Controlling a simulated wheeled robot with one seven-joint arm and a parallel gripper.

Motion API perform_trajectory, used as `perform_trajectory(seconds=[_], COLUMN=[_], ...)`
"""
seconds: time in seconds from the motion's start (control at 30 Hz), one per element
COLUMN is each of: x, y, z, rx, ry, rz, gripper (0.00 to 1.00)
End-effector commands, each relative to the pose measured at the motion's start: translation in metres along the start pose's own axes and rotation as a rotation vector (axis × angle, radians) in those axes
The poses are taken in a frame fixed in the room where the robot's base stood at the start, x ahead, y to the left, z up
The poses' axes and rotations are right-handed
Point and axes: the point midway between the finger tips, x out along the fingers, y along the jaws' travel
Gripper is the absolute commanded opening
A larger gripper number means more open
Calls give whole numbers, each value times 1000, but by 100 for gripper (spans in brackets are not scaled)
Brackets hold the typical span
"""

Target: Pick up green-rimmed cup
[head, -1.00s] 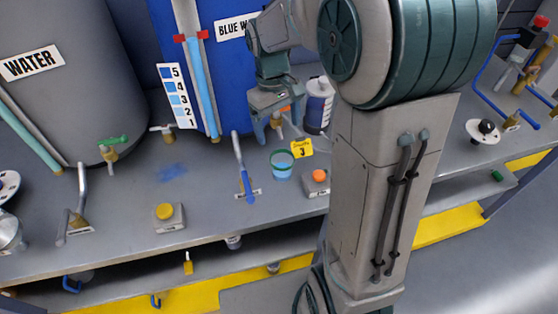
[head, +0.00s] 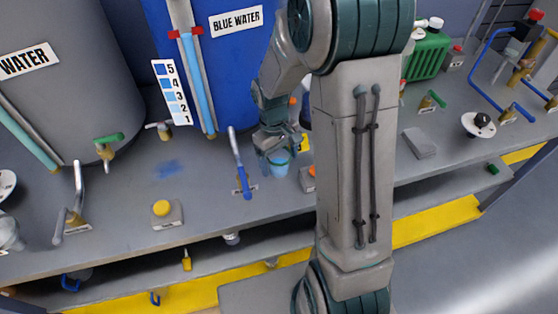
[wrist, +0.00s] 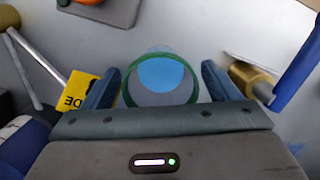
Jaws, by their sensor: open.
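The green-rimmed cup (head: 279,163) stands on the grey bench in front of the blue tank, right of a blue-handled lever. It holds light blue liquid. In the wrist view the cup (wrist: 160,78) shows its green rim between the two blue fingers of my gripper (wrist: 160,85). The fingers are open, with a gap to the cup on both sides. In the head view my gripper (head: 275,152) is low at the cup, partly hiding it.
The blue-handled lever (head: 241,175) stands close left of the cup. A yellow tag (wrist: 82,88) lies near my left finger. A yellow-button box (head: 165,212) is further left. A box with an orange button (head: 308,178) is partly hidden behind my arm.

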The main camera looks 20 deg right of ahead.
Motion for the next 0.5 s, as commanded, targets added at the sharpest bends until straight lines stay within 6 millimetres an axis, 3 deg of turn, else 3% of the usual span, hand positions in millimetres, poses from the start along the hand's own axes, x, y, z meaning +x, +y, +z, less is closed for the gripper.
perform_trajectory(seconds=[0.1, 0.33, 0.5], x=[10, 11, 11], y=[0, 0, 0], z=[0, 0, 0], rx=[-1, -1, 0], ry=[-1, 0, 1], rz=[0, 1, 1], gripper=[82, 82, 35])
